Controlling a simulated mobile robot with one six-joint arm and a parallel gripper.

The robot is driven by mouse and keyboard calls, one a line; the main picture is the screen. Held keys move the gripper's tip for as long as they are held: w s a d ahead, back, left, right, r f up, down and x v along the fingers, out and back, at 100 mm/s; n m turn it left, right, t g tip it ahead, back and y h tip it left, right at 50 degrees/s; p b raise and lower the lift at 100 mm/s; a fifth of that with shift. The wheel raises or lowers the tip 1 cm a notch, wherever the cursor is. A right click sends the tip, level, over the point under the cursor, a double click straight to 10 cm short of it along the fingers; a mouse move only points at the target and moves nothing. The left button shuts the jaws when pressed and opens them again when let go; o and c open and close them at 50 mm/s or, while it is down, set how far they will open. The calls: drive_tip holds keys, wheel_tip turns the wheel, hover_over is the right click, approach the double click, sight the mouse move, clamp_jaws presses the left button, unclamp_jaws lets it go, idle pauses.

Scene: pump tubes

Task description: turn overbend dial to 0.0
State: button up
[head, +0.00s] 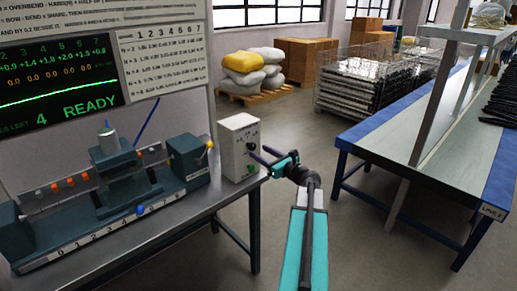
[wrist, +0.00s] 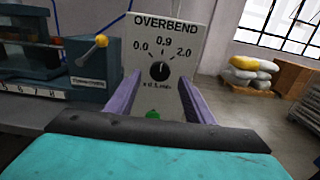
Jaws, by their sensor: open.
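The overbend dial (wrist: 159,70) is a black knob on the front of a pale box (wrist: 180,35) labelled OVERBEND. The wrist view shows marks 0.0 at left, 0.9 at top and 2.0 at right, and the knob appears to point up near 0.9. In the head view the box (head: 239,135) stands at the right end of the bench, with its knob (head: 251,147) on the right face. My gripper (wrist: 160,98) is open, its two purple fingers below and either side of the dial, with nothing between them. The head view shows my gripper (head: 257,153) close to the knob; contact cannot be told.
A green button (wrist: 153,115) is low on the box, partly hidden by my gripper. A dark bending machine (head: 120,180) with a yellow-knobbed lever (head: 210,145) stands left of the box. A screen (head: 60,85) reads READY. Open floor lies right of the bench.

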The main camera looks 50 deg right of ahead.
sight(254, 148)
drive_tip(key=shift+w+d, duration=0.1)
drive_tip(key=shift+w, duration=1.5)
drive_tip(key=c, duration=1)
drive_tip(key=shift+s+d, duration=0.1)
drive_tip(key=shift+d, duration=0.35)
drive_tip(key=shift+c, duration=0.2)
drive_tip(key=shift+a+r, duration=0.1)
drive_tip(key=shift+a, duration=0.15)
